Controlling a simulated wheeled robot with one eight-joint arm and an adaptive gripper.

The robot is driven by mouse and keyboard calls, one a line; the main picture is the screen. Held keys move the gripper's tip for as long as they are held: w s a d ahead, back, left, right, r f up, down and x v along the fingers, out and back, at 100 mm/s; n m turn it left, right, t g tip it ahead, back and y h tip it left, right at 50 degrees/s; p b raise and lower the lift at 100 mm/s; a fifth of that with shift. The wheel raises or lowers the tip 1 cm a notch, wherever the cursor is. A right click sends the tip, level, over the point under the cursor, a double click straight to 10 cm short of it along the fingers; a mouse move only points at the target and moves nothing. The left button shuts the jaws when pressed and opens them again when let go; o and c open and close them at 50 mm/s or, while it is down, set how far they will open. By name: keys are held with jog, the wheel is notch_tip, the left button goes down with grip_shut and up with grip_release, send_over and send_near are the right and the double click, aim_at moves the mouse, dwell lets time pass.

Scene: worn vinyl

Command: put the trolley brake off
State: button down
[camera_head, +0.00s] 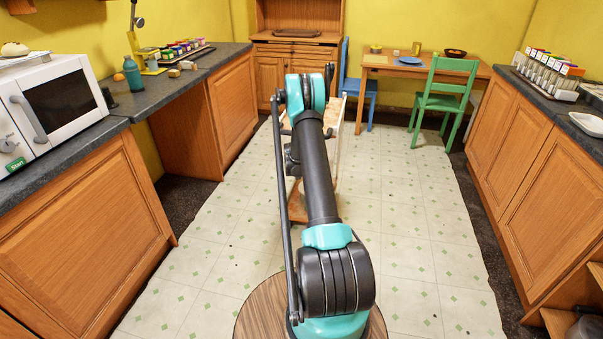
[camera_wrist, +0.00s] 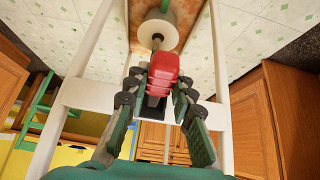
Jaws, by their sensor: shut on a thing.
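The trolley shows in the head view as a white frame (camera_head: 338,125) with wooden shelves, mostly hidden behind my arm. In the wrist view its white rails (camera_wrist: 90,98) run on both sides and across. A red ribbed grip (camera_wrist: 163,70), seemingly the brake lever's handle, sits on a short metal rod that leads to a round white hub (camera_wrist: 158,30) on the trolley's wooden panel. My gripper (camera_wrist: 159,88) is shut on the red grip, with a finger on either side. In the head view my gripper is hidden behind my arm.
Counters with a microwave (camera_head: 55,105) line the left, and wooden cabinets (camera_head: 510,150) the right. A green chair (camera_head: 445,95), a blue chair (camera_head: 359,85) and a table (camera_head: 425,69) stand at the back. The tiled floor (camera_head: 410,220) is clear on both sides of my arm.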

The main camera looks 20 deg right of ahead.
jog(key=shift+w+d+r+g+y, duration=0.1)
jog(key=shift+r+g+y, duration=0.45)
jog(key=shift+g, duration=0.25)
jog(key=shift+w+r+g+y, duration=0.1)
jog(key=shift+r+g+y, duration=0.4)
jog(key=shift+g, duration=0.3)
jog(key=c, duration=1.3)
grip_release()
jog(key=shift+s+r, duration=0.1)
jog(key=shift+r, duration=0.2)
jog(key=s+a, duration=0.2)
jog(key=s, duration=0.1)
jog(key=s+a, duration=0.2)
jog(key=s, duration=0.1)
jog(key=s+a, duration=0.3)
jog(key=s, duration=0.1)
jog(key=shift+r, duration=0.2)
